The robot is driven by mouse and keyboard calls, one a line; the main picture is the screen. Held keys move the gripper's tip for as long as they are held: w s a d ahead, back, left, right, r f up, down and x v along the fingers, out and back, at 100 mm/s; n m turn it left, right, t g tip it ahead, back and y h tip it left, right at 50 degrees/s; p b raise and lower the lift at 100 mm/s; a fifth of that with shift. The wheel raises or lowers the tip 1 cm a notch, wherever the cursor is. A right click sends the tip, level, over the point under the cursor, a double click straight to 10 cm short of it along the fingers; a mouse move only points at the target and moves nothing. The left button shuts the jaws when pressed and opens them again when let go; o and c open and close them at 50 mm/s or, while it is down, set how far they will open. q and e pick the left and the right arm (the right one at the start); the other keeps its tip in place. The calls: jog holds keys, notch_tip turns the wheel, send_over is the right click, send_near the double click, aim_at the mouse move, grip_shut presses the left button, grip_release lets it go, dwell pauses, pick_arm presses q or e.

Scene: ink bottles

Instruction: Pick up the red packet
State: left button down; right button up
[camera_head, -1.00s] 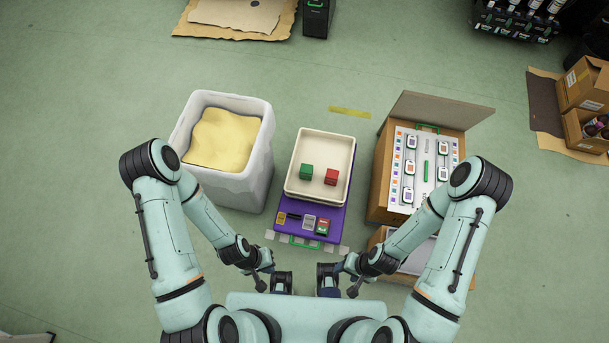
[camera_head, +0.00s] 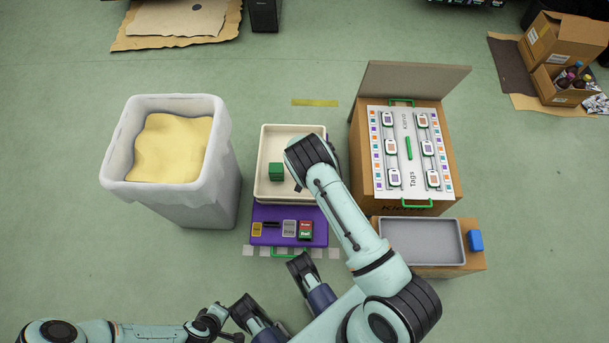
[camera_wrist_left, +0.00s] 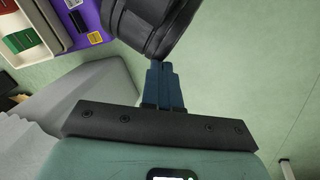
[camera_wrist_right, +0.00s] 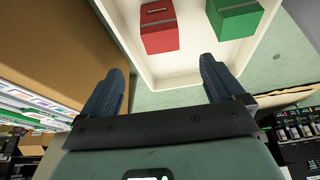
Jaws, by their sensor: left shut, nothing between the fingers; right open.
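The red packet (camera_wrist_right: 160,28) lies in the cream tray (camera_wrist_right: 169,70) beside the green packet (camera_wrist_right: 235,18), at the top of the right wrist view. In the head view my right arm hides the red packet; the tray (camera_head: 262,140) and green packet (camera_head: 276,172) show. My right gripper (camera_wrist_right: 160,75) is open and empty, its fingers pointing toward the tray, apart from the packet. My left gripper (camera_wrist_left: 160,68) is shut and empty, away from the tray. The left wrist view shows part of the red packet (camera_wrist_left: 10,20) and the green packet (camera_wrist_left: 20,42).
A purple board (camera_head: 264,213) with small cards lies in front of the tray. A white bin (camera_head: 205,195) with yellow contents stands left.

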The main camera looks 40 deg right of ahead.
jog(key=b+x, duration=0.2)
jog(key=x, duration=0.5)
jog(key=shift+s+f, duration=0.1)
jog(key=b+x, duration=0.2)
jog(key=x, duration=0.2)
jog(key=shift+a, duration=0.2)
jog(key=shift+w+f+b, duration=0.2)
jog(key=shift+f+b, duration=0.05)
jog(key=shift+b, duration=0.05)
pick_arm(q)
jog(key=a+f, duration=0.3)
jog(key=f, duration=0.3)
jog(key=shift+w+f+n+y, duration=0.25)
jog(key=shift+f+n+y, duration=0.05)
jog(key=shift+f, duration=0.1)
pick_arm(e)
jog(key=c, duration=1.1)
